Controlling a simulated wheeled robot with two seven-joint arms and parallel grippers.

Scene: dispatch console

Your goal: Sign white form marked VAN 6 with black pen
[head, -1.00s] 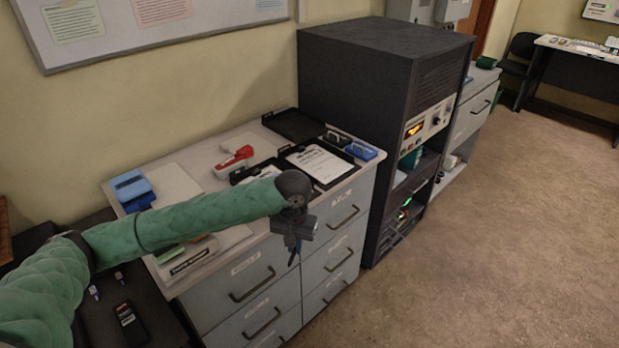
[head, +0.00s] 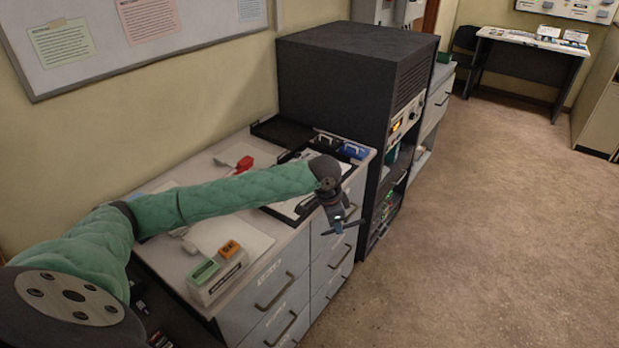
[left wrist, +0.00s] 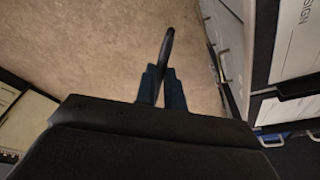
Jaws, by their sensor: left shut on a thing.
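My left gripper (head: 338,222) is in the air just past the front edge of the grey cabinet. In the left wrist view its jaws (left wrist: 163,85) are shut on a thin black pen (left wrist: 166,48), which points away from the wrist over the floor. A white form (left wrist: 296,45) with the word SIGN lies on a dark clipboard at the right of that view, apart from the pen. In the head view white sheets on dark clipboards (head: 290,207) are partly hidden by my left arm. I cannot read VAN 6 on any of them. My right gripper is out of view.
A red-and-white device (head: 243,164), a blue box (head: 352,150) and a holder with green and orange blocks (head: 218,275) stand on the cabinet top. A tall dark rack (head: 350,85) stands beyond the cabinet. The floor at right (head: 480,220) is clear.

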